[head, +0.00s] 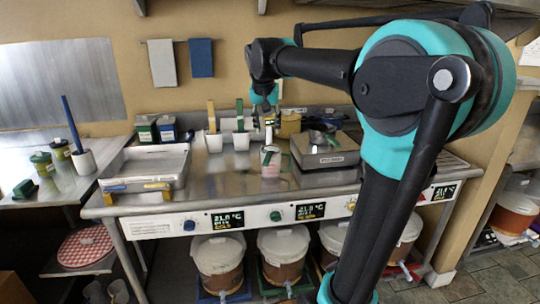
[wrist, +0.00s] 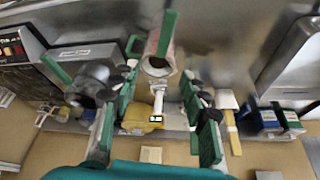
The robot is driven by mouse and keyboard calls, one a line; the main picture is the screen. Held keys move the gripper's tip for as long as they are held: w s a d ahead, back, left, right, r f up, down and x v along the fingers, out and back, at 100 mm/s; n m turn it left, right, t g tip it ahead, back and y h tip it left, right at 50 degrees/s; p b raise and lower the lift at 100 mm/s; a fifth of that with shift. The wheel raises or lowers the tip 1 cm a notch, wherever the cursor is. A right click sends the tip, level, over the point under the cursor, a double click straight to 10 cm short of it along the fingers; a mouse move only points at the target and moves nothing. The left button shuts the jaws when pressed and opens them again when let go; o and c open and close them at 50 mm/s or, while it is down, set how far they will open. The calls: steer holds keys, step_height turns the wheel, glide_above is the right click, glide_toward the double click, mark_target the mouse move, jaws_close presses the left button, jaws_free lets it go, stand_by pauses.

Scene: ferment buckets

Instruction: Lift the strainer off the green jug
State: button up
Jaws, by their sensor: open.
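My gripper (head: 265,108) hangs open and empty above the back of the steel bench. Its green-padded fingers (wrist: 160,88) are spread in the wrist view. A grey metal bowl-like thing (head: 318,138) with green parts beside it stands on a grey box with a dark label, right of my gripper. It seems to be the strainer and green jug, but I cannot separate the two. It shows left of my fingers in the wrist view (wrist: 92,78). A pale pinkish cup (head: 270,160) with a green strip stands below my gripper; its dark opening (wrist: 157,64) lies beyond the fingertips.
A yellow container (head: 290,125) stands behind. A steel tray (head: 120,170) is at left. The front middle bench is clear.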

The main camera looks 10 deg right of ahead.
glide_above(268, 155)
steer(key=s, duration=0.2)
step_height(268, 155, down, 8)
steer(key=shift+s+r, duration=0.1)
steer(key=x, duration=0.4)
steer(key=shift+w+a+f, duration=0.2)
steer(key=shift+w+a, duration=0.05)
steer(key=shift+w+f, duration=0.15)
steer(key=shift+f, duration=0.4)
steer(key=shift+f, duration=0.2)
jaws_close()
